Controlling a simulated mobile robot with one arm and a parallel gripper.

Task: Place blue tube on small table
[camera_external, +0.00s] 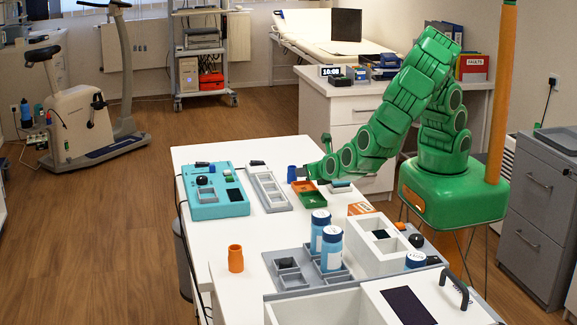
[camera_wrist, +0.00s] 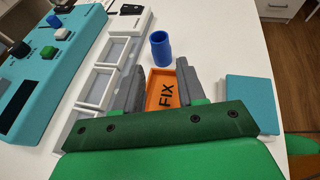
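The blue tube (camera_external: 291,173) stands upright on the long white table, near its far right edge. In the wrist view the blue tube (camera_wrist: 160,50) is just ahead of my fingertips, beyond an orange piece marked FIX (camera_wrist: 164,92). My gripper (camera_external: 314,168) reaches in low from the right in the external view. In the wrist view my gripper (camera_wrist: 161,68) has its two grey fingers apart, with nothing held between them. A gap shows between the tube and the fingers. I cannot tell which surface is the small table.
A teal panel (camera_external: 216,205) and a white compartment tray (camera_external: 269,189) lie left of the tube. An orange tube (camera_external: 235,258) stands nearer the front. Blue-and-white bottles (camera_external: 331,248) stand in a grey tray. A white desk (camera_external: 340,105) is behind.

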